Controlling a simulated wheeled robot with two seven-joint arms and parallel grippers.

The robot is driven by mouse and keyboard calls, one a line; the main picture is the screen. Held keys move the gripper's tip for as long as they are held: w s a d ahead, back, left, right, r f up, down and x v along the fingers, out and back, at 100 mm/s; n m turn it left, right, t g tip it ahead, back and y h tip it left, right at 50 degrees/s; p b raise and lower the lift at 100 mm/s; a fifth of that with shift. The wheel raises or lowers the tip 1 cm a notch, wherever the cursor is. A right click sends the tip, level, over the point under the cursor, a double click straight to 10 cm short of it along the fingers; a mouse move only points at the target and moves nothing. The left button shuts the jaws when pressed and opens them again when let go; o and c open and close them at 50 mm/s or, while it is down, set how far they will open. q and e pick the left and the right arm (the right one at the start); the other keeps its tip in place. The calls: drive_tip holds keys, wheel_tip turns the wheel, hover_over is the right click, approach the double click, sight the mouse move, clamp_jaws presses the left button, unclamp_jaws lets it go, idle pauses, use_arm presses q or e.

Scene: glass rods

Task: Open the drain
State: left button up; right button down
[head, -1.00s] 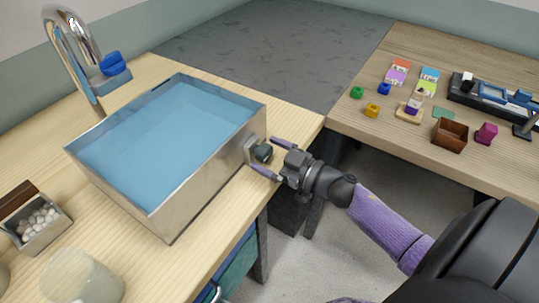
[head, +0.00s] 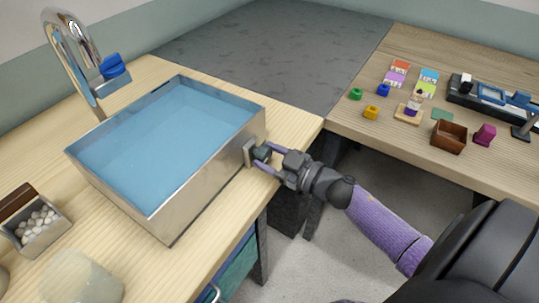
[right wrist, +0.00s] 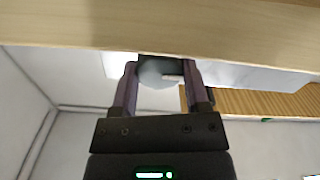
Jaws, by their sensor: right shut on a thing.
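A metal basin (head: 208,176) full of blue water stands on the wooden table. A dark drain knob (head: 261,153) on a small plate sits low on the basin's right wall. My right gripper (head: 267,158) reaches it from the right and is shut on the knob, one finger on each side. In the right wrist view the two purple fingers (right wrist: 160,88) close around a grey rounded part, the knob (right wrist: 156,73). The knob's handle is partly hidden by the fingers. My left gripper is not in view.
A chrome faucet (head: 68,40) with a blue handle stands behind the basin. A box of pale stones (head: 38,229) and a cloudy jar (head: 82,280) are at the left front. A second table (head: 400,140) at right holds small colored items.

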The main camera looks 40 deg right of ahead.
drive_tip(key=n, duration=0.2)
drive_tip(key=shift+n+p, duration=0.3)
drive_tip(key=shift+n, duration=0.1)
drive_tip(key=n, duration=0.4)
drive_tip(key=shift+n, duration=0.3)
drive_tip(key=n, duration=0.3)
drive_tip(key=shift+f+n, duration=0.1)
drive_tip(key=shift+n, duration=0.2)
drive_tip(key=n, duration=0.3)
drive_tip(key=shift+n+b, duration=0.4)
drive_tip(key=shift+n, duration=0.9)
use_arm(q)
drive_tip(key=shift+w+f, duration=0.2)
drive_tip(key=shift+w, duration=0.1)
use_arm(e)
drive_tip(key=shift+n, duration=0.5)
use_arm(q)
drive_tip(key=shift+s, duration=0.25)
